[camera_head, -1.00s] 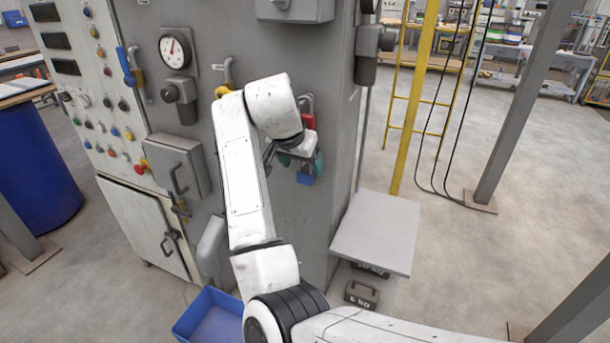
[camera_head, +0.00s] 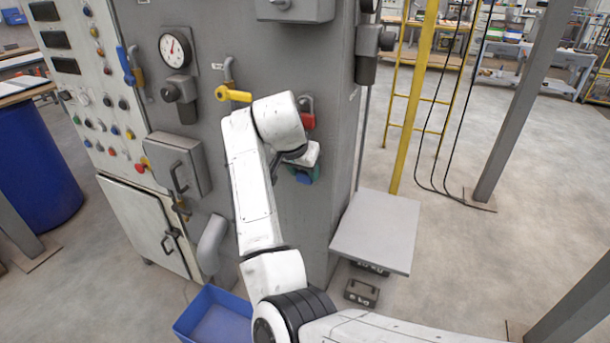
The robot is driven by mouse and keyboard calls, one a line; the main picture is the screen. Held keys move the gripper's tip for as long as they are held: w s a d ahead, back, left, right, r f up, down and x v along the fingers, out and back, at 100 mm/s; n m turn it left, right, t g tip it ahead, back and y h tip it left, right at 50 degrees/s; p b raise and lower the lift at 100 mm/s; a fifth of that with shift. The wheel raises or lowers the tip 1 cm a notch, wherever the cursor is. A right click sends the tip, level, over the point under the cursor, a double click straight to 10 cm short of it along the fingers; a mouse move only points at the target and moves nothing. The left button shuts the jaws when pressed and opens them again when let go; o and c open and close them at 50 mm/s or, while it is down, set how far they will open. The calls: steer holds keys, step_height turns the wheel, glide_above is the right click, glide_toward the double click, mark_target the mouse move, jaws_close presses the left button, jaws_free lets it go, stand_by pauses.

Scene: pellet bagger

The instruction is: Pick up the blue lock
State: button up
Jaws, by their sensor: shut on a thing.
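The fingers and the upper part of the lock are mostly hidden by my white wrist, so I cannot tell whether the lock still touches the machine.
A yellow valve handle (camera_head: 234,95) juts out to the left. A grey platform (camera_head: 377,232) stands at right, above weights. A blue bin (camera_head: 216,318) sits on the floor below.

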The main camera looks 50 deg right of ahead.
steer(key=c, duration=0.3)
steer(key=shift+r, duration=0.1)
steer(key=shift+r+b, duration=0.2)
steer(key=shift+b, duration=0.15)
steer(key=s+a, duration=0.2)
steer(key=a, duration=0.3)
steer(key=s+a+b, duration=0.1)
steer(key=s+a, duration=0.1)
steer(key=a, duration=0.4)
steer(key=s+a+b, duration=0.1)
steer(key=s+a, duration=0.1)
steer(key=a, duration=0.4)
